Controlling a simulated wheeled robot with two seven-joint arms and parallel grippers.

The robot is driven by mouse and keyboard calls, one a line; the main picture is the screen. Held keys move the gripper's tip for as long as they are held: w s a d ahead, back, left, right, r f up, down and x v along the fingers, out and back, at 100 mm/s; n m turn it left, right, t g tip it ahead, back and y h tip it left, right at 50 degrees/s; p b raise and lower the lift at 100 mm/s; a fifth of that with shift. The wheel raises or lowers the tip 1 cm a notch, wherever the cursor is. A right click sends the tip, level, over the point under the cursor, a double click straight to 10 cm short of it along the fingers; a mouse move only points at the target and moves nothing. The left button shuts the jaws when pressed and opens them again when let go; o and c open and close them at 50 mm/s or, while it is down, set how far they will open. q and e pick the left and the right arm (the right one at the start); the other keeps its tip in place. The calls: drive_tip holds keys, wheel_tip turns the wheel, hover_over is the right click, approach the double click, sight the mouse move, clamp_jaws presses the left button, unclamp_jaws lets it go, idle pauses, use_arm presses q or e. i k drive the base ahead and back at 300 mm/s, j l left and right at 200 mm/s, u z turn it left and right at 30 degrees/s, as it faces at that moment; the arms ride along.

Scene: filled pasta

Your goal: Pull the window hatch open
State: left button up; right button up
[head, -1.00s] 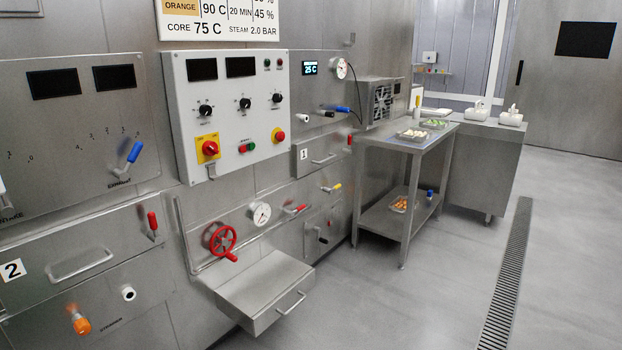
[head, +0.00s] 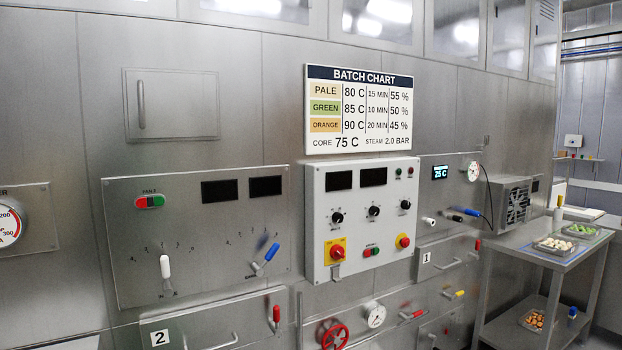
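A square metal hatch (head: 172,104) is set in the steel wall at the upper left of the head view. It looks closed, flush in its frame. A vertical bar handle (head: 141,104) is on its left side. I see no label on it, and no window pane can be made out in it. Neither of my grippers is in view.
Below the hatch is a control panel (head: 130,215) with levers. A white control box (head: 361,260) with knobs juts out to its right, under the batch chart (head: 361,110). A steel table (head: 520,245) with trays stands at the right. Glazed panels (head: 375,18) run along the top.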

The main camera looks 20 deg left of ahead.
sight(161, 105)
drive_tip(key=u, duration=1.35)
